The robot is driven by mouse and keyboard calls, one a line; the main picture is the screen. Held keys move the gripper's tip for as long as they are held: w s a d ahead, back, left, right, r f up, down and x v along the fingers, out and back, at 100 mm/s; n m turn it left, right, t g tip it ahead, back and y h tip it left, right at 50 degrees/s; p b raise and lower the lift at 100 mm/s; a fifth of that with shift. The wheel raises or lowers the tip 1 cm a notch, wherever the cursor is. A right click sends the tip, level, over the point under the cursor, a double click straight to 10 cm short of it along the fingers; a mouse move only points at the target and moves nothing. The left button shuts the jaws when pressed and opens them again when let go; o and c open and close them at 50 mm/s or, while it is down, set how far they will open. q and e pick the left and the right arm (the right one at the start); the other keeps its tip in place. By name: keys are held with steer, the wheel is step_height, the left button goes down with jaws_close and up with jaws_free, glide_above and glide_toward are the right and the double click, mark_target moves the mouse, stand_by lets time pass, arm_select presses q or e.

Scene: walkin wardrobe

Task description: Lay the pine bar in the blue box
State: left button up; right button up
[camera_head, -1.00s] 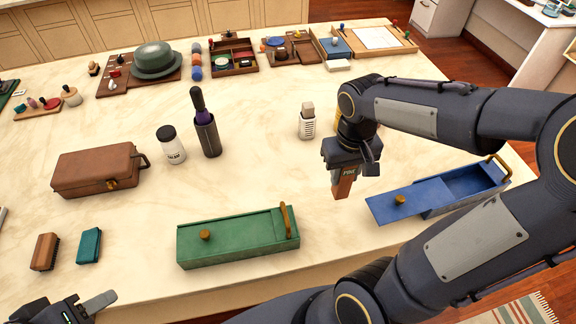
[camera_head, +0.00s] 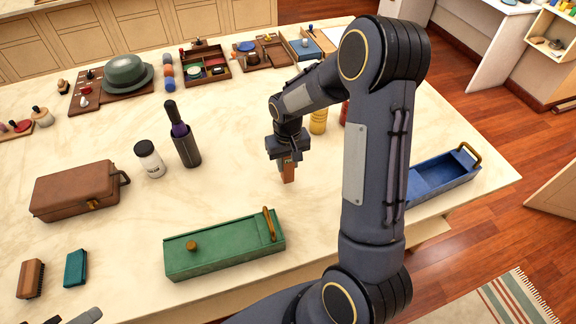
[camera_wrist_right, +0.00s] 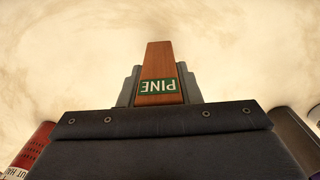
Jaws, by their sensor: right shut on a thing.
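The pine bar (camera_head: 288,174) is a small brown block held upright in my right gripper (camera_head: 287,163), above the pale countertop. In the right wrist view the bar (camera_wrist_right: 158,62) shows a green label reading PINE, between the two fingers of the right gripper (camera_wrist_right: 160,88). The blue box (camera_head: 446,188) lies at the right of the counter with its compartment open at the right end. Its left part and the sliding lid are hidden behind my right arm. The gripper is well left of the box.
A closed green box (camera_head: 215,257) lies in front. A dark bottle (camera_head: 184,140), white jar (camera_head: 149,160) and brown case (camera_head: 75,190) stand to the left. A yellow bottle (camera_head: 318,121) and a red item (camera_head: 344,112) stand just behind the gripper. Bare counter surrounds the bar.

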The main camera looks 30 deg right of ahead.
steer(key=shift+f, duration=1.2)
steer(key=shift+s, duration=0.1)
steer(key=shift+f, duration=0.1)
steer(key=o, duration=1)
steer(key=shift+c, duration=0.2)
